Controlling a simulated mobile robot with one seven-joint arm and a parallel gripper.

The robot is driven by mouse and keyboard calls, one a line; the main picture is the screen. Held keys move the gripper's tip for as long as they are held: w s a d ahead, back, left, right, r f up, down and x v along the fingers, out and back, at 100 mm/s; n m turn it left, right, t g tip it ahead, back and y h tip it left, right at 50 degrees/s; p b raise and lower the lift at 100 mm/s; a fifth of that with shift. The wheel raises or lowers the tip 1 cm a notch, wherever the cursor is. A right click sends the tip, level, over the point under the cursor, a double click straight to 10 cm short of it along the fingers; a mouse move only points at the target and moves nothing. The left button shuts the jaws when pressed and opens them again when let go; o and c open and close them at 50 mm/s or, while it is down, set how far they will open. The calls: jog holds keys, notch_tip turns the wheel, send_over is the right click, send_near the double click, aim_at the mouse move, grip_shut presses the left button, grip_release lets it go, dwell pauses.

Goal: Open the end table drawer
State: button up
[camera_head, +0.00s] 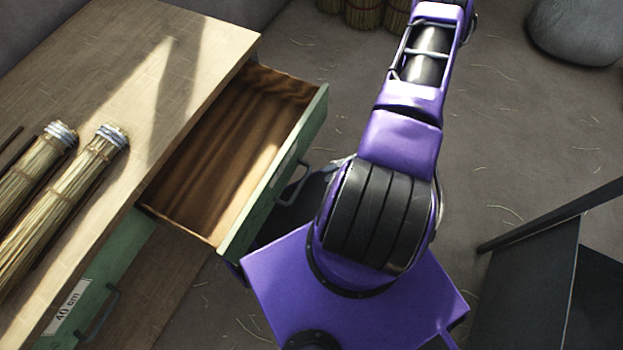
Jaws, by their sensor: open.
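The end table has a wooden top (150,75) and green drawer fronts. Its upper drawer (215,165) is pulled well out. The inside is brown wood and looks empty. The drawer's green front (275,175) faces right and carries a dark bar handle (294,186). A second green front with a "40 cm" label (72,306) and a dark handle (98,318) is flush with the table, nearer at the lower left. My purple arm rises right of the open drawer and leaves the picture at the top. My gripper is outside the view.
Two tied straw bundles (70,190) lie on the table top at left. More straw bundles (362,12) stand at the back. A grey rounded object (578,30) is at upper right. Dark panels (530,280) stand at lower right. The straw-littered floor (530,130) is otherwise clear.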

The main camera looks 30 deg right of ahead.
jog(key=v, duration=0.8)
jog(key=shift+b, duration=0.3)
jog(key=shift+d, duration=0.15)
